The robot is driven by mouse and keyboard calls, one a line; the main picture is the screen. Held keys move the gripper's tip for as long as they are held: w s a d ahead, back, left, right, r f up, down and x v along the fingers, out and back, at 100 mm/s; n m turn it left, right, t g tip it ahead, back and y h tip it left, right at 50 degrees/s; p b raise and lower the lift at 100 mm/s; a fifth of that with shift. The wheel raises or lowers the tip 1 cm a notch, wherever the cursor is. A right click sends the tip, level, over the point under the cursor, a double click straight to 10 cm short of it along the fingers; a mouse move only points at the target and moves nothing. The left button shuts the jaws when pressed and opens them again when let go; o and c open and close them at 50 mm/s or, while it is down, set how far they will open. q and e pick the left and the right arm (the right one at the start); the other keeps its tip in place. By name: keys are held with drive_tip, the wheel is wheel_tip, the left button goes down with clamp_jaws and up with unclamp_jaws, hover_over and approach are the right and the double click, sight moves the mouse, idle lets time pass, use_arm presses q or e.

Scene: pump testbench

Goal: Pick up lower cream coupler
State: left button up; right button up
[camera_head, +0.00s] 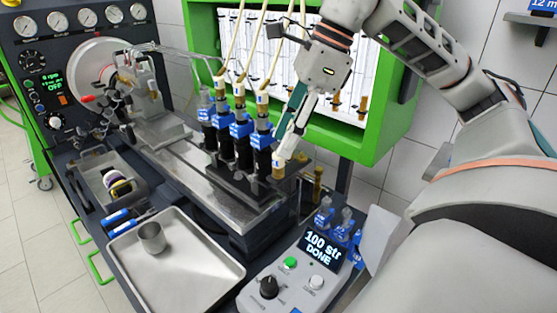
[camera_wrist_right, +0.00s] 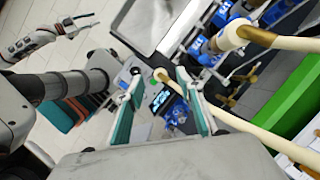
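In the head view my right gripper (camera_head: 287,143) reaches down from the upper right, with its teal fingers just above a short cream and brass coupler (camera_head: 278,168) at the right end of the pump row. In the wrist view the right gripper (camera_wrist_right: 162,95) has its fingers wide apart. A cream hose end (camera_wrist_right: 161,75) shows between them in the picture; its depth and contact cannot be told. A larger cream coupler (camera_wrist_right: 231,37) is outside the fingers at the upper right. My left gripper (camera_wrist_right: 84,23) is small in the wrist view, away from the bench, and looks open.
Pumps with blue fittings (camera_head: 239,130) and cream hoses stand close to my right gripper. The green-framed panel (camera_head: 386,142) is behind. A control box (camera_head: 290,283) reading "100 str DONE" and a metal tray (camera_head: 180,270) with a cup (camera_head: 152,238) are in front.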

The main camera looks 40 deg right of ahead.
sight(279, 158)
drive_tip(key=x, duration=0.4)
drive_tip(key=shift+s+d+f+b, duration=0.2)
drive_tip(key=shift+f+b, duration=0.2)
drive_tip(key=shift+w+a+f, duration=0.15)
drive_tip(key=shift+w+f, duration=0.05)
drive_tip(key=shift+f, duration=0.2)
clamp_jaws()
